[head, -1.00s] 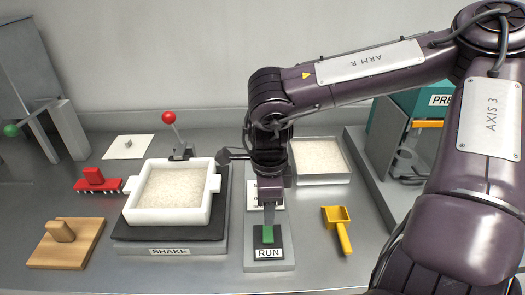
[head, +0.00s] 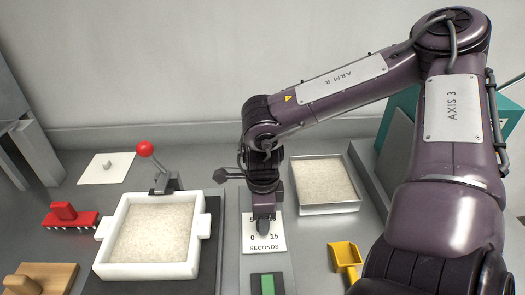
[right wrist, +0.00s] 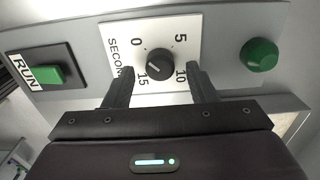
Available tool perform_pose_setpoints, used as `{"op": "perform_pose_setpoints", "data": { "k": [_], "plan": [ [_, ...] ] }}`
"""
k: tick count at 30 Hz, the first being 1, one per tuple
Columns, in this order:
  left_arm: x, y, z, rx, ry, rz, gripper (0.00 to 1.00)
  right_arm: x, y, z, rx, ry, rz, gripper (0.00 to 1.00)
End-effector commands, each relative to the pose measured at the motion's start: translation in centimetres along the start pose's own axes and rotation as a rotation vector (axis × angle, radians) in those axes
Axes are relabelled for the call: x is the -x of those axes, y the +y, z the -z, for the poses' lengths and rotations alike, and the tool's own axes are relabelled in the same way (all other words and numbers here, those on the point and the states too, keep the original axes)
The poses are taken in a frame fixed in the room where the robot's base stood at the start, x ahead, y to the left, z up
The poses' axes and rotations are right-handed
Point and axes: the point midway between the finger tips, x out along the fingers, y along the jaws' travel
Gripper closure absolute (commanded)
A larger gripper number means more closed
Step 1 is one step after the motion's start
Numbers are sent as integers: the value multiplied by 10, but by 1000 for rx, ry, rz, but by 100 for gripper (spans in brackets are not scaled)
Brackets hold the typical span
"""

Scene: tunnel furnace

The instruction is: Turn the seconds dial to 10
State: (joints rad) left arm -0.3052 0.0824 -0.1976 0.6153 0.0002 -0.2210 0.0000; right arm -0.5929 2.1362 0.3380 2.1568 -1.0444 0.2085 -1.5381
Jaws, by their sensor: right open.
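The seconds dial (right wrist: 160,66) is a round black knob on a white plate marked 0, 5, 10 and 15 in the right wrist view. A pale mark on the knob seems to lie on its 0 side, but it is small. My right gripper (right wrist: 160,70) is open, with one finger on each side of the knob and visible gaps to it. In the head view my right gripper (head: 264,230) is above the white SECONDS plate (head: 264,246) and hides the knob. My left gripper is not in view.
A green RUN button (head: 267,285) sits in front of the plate; a round green button (right wrist: 259,54) is on the dial's other side. A white box of grains (head: 152,235) and red-knobbed lever (head: 145,149) are left. A metal tray (head: 324,184) and yellow scoop (head: 346,256) are right.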

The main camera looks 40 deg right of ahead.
Motion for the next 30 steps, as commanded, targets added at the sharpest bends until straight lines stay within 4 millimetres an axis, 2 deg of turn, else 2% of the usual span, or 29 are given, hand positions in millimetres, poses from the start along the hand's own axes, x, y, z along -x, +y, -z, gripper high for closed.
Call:
{"op": "perform_pose_setpoints", "data": {
  "k": [5,13,24,30],
  "plan": [
    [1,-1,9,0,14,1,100,-12,0,0,-1,0,0,48],
    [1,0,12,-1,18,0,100,-13,0,0,-1,-1,0,48],
    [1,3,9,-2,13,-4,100,-13,0,0,-1,0,0,93],
    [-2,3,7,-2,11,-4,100,-13,0,0,-15,0,1,93]
  ]
}}
